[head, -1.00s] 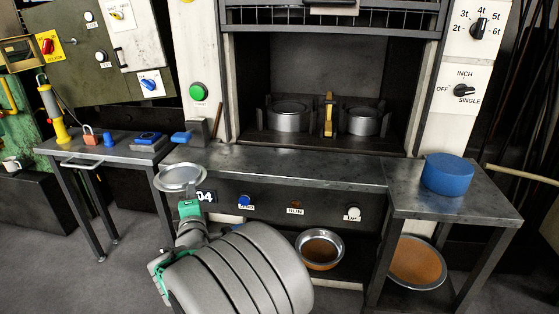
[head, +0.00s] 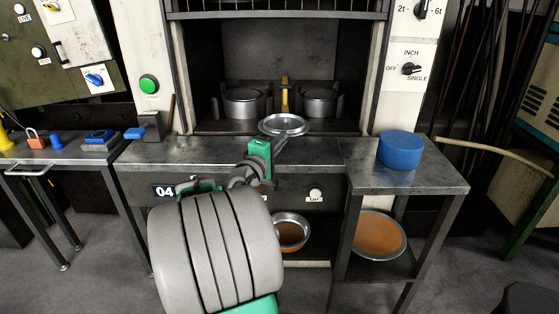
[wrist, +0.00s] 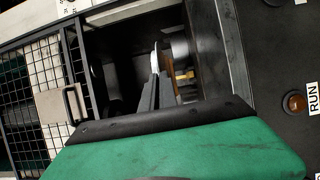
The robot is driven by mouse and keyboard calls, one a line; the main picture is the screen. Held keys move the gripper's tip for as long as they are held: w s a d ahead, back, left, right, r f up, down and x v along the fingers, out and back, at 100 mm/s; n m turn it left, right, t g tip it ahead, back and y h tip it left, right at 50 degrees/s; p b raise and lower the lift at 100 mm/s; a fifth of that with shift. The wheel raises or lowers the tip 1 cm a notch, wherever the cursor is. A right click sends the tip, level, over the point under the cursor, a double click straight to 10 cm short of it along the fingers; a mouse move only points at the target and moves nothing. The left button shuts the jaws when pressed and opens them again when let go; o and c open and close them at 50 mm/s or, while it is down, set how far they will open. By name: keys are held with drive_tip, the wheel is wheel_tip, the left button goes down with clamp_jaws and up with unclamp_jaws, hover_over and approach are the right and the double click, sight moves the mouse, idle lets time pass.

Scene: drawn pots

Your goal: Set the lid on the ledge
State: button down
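The lid (head: 284,125) is a round, shiny metal disc, seen in the head view in front of the press opening. My gripper (head: 279,146) is shut on its near edge and holds it out over the back of the ledge. The lid also shows in the wrist view as a thin pale edge (wrist: 155,58) between the grey fingers (wrist: 158,88). The gap between lid and ledge cannot be judged.
Two metal pots (head: 245,102) (head: 319,103) stand inside the opening, with a yellow upright piece (head: 285,96) between them. A blue cylinder (head: 401,150) stands on the side table at right. A grey block (head: 152,126) and blue piece stand at the ledge's left end. Bowls sit below.

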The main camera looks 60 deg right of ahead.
drive_tip(key=shift+w+d+f+b, duration=0.1)
drive_tip(key=shift+d+f+b, duration=0.2)
drive_tip(key=shift+d+f, duration=0.85)
drive_tip(key=shift+w+d+f+b, duration=0.15)
drive_tip(key=shift+d+f+b, duration=0.3)
drive_tip(key=shift+f, duration=1.35)
drive_tip(key=shift+w+d+f+b, duration=0.1)
drive_tip(key=shift+d+f+b, duration=0.1)
drive_tip(key=shift+d+f, duration=1)
drive_tip(key=shift+a+f, duration=0.35)
drive_tip(key=shift+f, duration=0.05)
drive_tip(key=c, duration=1.9)
unclamp_jaws()
drive_tip(key=shift+c, duration=0.2)
drive_tip(key=shift+a+r, duration=0.1)
